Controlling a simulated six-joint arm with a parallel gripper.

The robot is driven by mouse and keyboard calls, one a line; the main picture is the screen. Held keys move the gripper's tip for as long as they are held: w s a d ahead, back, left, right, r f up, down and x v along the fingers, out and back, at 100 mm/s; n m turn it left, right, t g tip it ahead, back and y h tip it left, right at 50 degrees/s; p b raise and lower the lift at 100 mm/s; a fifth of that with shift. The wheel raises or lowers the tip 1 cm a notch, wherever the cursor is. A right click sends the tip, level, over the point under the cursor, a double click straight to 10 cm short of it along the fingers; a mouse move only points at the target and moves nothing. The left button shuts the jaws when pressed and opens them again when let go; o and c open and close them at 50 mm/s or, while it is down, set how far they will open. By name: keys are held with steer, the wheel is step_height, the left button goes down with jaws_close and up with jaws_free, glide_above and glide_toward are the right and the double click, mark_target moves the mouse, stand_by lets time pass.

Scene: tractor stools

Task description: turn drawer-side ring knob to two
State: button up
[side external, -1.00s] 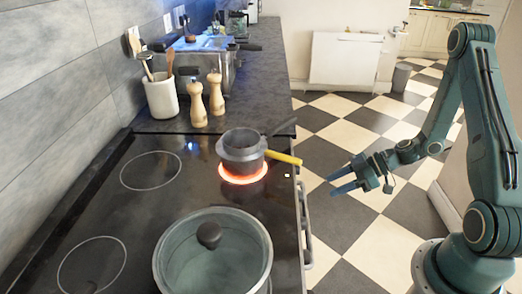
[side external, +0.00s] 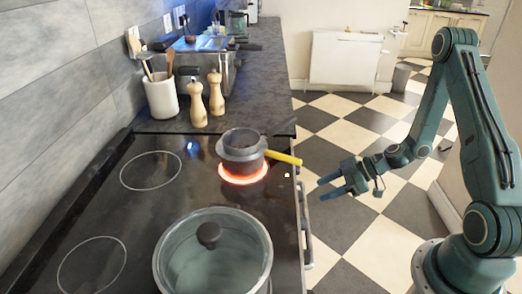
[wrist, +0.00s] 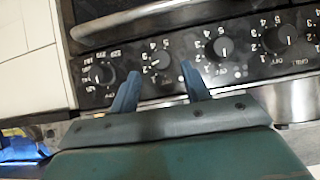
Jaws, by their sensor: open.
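In the wrist view a row of round black knobs runs along a dark control panel (wrist: 190,58). My gripper (wrist: 158,70) is open, with a knob (wrist: 158,58) between its two blue fingers in the picture; contact cannot be told. That knob has a number scale around it; its exact setting is too small to read. Another knob (wrist: 222,47) is to its right, a further one (wrist: 280,38) beyond, and a knob with larger numbers (wrist: 101,75) to the left. In the side view my gripper (side external: 324,187) is right of the cooker's front edge, where the knobs are hidden.
On the black hob (side external: 130,215), a small pot (side external: 241,152) with a yellow handle (side external: 285,158) stands on a glowing red ring (side external: 243,178). A large lidded pot (side external: 212,262) stands nearer. A rail handle (side external: 307,235) runs along the cooker's front.

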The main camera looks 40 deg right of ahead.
steer(key=shift+x, duration=3.25)
steer(key=c, duration=0.7)
